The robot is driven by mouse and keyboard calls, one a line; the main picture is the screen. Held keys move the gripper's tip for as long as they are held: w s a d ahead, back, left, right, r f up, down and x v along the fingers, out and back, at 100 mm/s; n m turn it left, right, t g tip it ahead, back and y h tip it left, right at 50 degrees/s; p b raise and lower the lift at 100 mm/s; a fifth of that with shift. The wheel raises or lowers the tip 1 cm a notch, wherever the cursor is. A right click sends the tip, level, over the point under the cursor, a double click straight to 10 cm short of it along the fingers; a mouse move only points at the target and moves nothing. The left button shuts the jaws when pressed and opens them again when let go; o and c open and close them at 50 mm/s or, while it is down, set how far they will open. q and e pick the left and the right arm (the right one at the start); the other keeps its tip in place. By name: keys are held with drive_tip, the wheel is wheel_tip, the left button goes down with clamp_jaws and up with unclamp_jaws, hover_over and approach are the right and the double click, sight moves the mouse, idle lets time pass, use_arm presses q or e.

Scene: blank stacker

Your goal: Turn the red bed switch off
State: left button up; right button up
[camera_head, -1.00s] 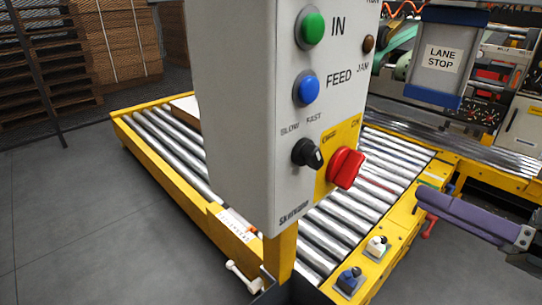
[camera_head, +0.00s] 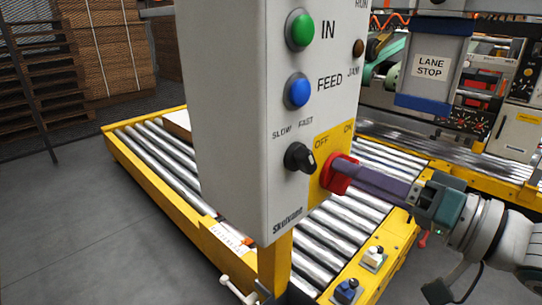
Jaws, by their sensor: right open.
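The red bed switch (camera_head: 335,168) is a rotary knob on the yellow OFF/ON plate (camera_head: 324,143) at the lower right of the grey control box. My right gripper (camera_head: 357,176), with purple fingers, reaches in from the right, its fingertips at the knob and overlapping it in view. It is open. The fingers hide part of the knob, so I cannot tell which way its handle points or whether they touch it. My left gripper is out of view.
Beside the switch is a black SLOW/FAST knob (camera_head: 299,157). Above are a blue FEED button (camera_head: 297,91) and a green IN button (camera_head: 300,30). A roller conveyor (camera_head: 340,232) runs behind the box. White and blue small switches (camera_head: 346,291) sit on its yellow frame.

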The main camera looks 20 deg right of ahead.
drive_tip(key=shift+c, duration=0.3)
clamp_jaws()
drive_tip(key=shift+r+n, duration=0.1)
drive_tip(key=shift+n, duration=0.2)
drive_tip(key=shift+s+a+n+p, duration=0.15)
drive_tip(key=shift+n+p, duration=0.35)
drive_tip(key=shift+n, duration=2.35)
drive_tip(key=shift+w+a+n+p, duration=0.1)
drive_tip(key=shift+n+p, duration=0.35)
drive_tip(key=shift+n, duration=2.45)
drive_tip(key=shift+s+a+n+p, duration=0.15)
drive_tip(key=shift+n+p, duration=0.35)
drive_tip(key=shift+n, duration=2.35)
drive_tip(key=shift+o, duration=0.3)
unclamp_jaws()
